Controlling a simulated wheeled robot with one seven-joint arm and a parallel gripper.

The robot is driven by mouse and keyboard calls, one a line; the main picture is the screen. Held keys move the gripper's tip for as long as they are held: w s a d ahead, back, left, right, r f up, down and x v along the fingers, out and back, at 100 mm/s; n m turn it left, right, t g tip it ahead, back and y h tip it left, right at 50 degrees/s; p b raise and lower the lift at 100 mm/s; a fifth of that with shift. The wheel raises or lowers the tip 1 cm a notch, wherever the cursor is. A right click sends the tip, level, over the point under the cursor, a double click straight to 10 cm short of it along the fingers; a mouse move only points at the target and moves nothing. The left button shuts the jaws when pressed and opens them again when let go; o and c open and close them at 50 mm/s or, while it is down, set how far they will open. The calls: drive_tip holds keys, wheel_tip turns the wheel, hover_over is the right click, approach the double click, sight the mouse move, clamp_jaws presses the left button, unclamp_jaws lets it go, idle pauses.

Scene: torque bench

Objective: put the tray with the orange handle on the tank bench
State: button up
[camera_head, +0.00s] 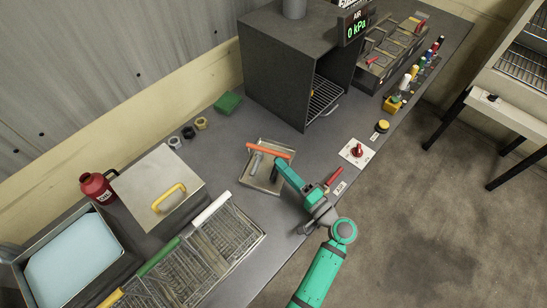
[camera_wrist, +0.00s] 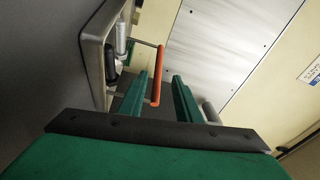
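In the wrist view the grey tray edge (camera_wrist: 92,70) is at left, and the handle (camera_wrist: 158,75) shows upright between the two green fingers, closer to the left one. My gripper (camera_wrist: 160,95) is open. In the head view my gripper (camera_head: 283,168) is at the tray's right side. I cannot tell whether a finger touches the handle.
A dark oven (camera_head: 285,70) stands behind. At left are a metal box with a yellow handle (camera_head: 168,197), a red bottle (camera_head: 97,186), wire baskets (camera_head: 225,240) and an open tank of pale blue liquid (camera_head: 75,262). A red switch (camera_head: 357,150) sits at right.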

drive_tip(key=shift+v, duration=1.7)
